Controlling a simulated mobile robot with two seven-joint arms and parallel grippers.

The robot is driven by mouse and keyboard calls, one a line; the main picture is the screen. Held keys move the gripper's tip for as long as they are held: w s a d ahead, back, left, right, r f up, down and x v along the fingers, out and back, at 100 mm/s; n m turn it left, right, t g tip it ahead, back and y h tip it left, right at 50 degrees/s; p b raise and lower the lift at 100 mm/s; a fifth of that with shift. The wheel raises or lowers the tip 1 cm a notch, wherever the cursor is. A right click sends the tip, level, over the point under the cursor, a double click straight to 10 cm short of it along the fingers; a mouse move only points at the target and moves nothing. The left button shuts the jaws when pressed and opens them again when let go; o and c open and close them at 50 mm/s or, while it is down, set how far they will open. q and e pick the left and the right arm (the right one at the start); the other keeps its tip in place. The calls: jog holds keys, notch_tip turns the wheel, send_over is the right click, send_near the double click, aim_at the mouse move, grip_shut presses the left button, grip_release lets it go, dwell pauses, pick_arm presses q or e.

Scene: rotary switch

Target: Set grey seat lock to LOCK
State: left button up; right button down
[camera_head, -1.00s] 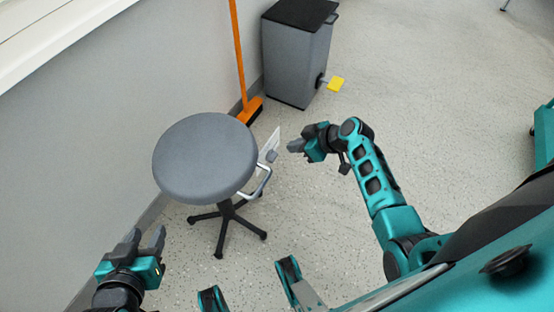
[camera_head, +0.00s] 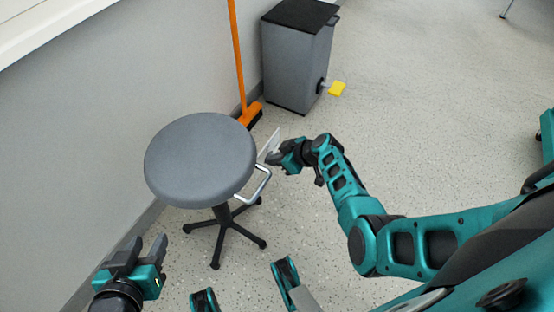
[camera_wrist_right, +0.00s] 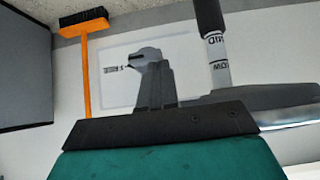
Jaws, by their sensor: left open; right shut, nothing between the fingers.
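The stool (camera_head: 200,160) has a round grey seat, with a white panel (camera_head: 268,146) at its right side. In the right wrist view, the grey seat lock (camera_wrist_right: 147,57) stands out from this panel (camera_wrist_right: 115,88), with small print to its left that I cannot read for certain. My right gripper (camera_head: 276,157) is shut and empty, with its fingertips (camera_wrist_right: 157,75) at the lock. I cannot tell whether they touch it. In the head view the gripper hides the lock. My left gripper (camera_head: 148,250) is open and empty at the lower left, away from the stool.
A bent metal lever (camera_head: 262,188) sits under the seat near my right gripper. The stool's column (camera_wrist_right: 215,50) carries height marks. An orange broom (camera_head: 238,60) leans at the wall, beside a grey pedal bin (camera_head: 297,65) with a yellow pedal.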

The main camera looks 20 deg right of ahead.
jog(key=shift+s+a+f+b, duration=0.3)
jog(key=shift+s+a+b, duration=0.05)
jog(key=shift+a+b, duration=0.05)
dwell(0.5)
jog(key=shift+w, duration=0.1)
